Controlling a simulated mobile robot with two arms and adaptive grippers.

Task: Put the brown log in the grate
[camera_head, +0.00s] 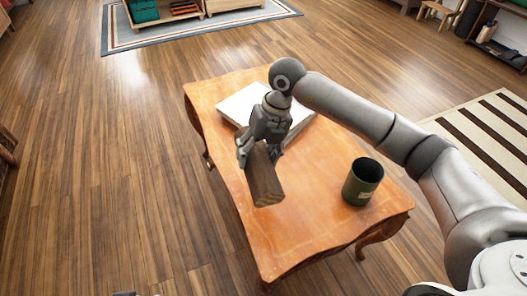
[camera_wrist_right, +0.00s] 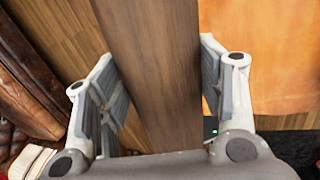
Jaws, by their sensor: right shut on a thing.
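The brown log (camera_head: 264,184) is a short wooden block held by my right gripper (camera_head: 260,150) above the orange wooden table. In the right wrist view the log (camera_wrist_right: 152,60) runs between the two fingers of my right gripper (camera_wrist_right: 160,85), which are closed around its sides. In the head view the log hangs tilted from the fingers, its end face toward me. The grate is not in either view.
The table (camera_head: 290,225) carries a dark green cup (camera_head: 363,181) at right and a white book (camera_head: 241,104) behind my gripper. A striped rug (camera_head: 490,135) lies at right. Wooden floor (camera_head: 90,190) at left is clear.

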